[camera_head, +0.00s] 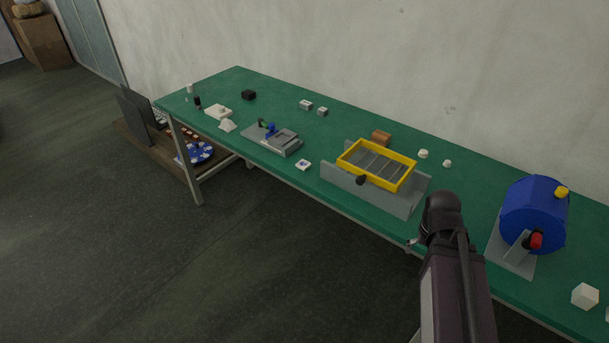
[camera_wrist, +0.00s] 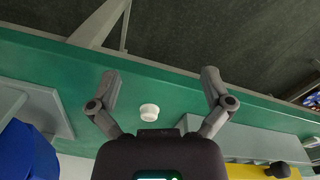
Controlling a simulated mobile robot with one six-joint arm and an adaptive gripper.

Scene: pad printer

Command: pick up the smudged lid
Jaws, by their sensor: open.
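My gripper (camera_wrist: 159,82) is open and empty in the wrist view, its two grey fingers spread wide. A small round white piece (camera_wrist: 149,112) lies on the green table between and below the fingers, apart from both. It may be a lid; no smudge shows on the side I see. In the head view, a small white square piece with a bluish mark (camera_head: 303,165) lies left of the yellow-framed tray, and the mark is too small to read as a smudge. Two small round white pieces (camera_head: 423,154) (camera_head: 447,163) stand right of that tray. My arm covers part of the table there.
The green table (camera_head: 335,124) runs along the wall. The yellow-framed tray (camera_head: 410,170) sits over a grey stand (camera_head: 385,197). A blue drum (camera_head: 533,212) stands at right. A grey fixture (camera_head: 284,148) and white blocks stand farther left. The table's front edge is close to my gripper.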

